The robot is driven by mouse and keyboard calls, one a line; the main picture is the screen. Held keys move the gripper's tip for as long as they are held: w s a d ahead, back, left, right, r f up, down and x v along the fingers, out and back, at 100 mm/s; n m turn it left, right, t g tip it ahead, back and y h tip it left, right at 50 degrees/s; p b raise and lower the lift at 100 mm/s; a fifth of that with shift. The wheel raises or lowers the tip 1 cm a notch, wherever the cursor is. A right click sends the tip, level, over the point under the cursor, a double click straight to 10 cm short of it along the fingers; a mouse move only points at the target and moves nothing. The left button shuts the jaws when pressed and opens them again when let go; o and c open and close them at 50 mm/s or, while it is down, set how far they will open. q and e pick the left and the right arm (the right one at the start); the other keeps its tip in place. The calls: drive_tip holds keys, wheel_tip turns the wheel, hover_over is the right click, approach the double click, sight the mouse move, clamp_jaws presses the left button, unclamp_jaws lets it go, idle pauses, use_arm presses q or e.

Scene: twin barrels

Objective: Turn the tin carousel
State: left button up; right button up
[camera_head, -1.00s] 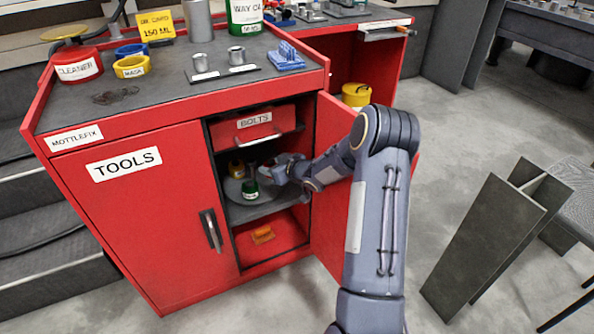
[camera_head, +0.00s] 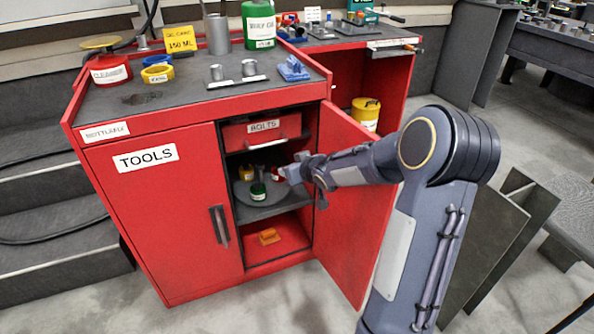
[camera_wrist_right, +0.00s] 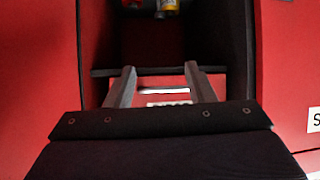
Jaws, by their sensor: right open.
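The tin carousel (camera_head: 282,197) is a grey round disc on the middle shelf inside the open red cabinet. It carries a green tin (camera_head: 258,191) at the front, a yellow tin (camera_head: 246,173) behind left and a red tin (camera_head: 276,175) at the right. My right gripper (camera_head: 284,173) is at the cabinet opening, close beside the red tin, partly hiding it; I cannot tell whether they touch. In the right wrist view its two fingers (camera_wrist_right: 160,82) are apart with nothing held between them. My left gripper is not in view.
The BOLTS drawer (camera_head: 285,126) sits above the carousel. The open right door (camera_head: 345,200) stands beside my right arm. Cups and cans stand on the cabinet top (camera_head: 195,105).

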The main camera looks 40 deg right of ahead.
drive_tip(key=shift+s+a+r, duration=0.15)
drive_tip(key=shift+s+r, duration=0.05)
drive_tip(key=shift+s, duration=0.15)
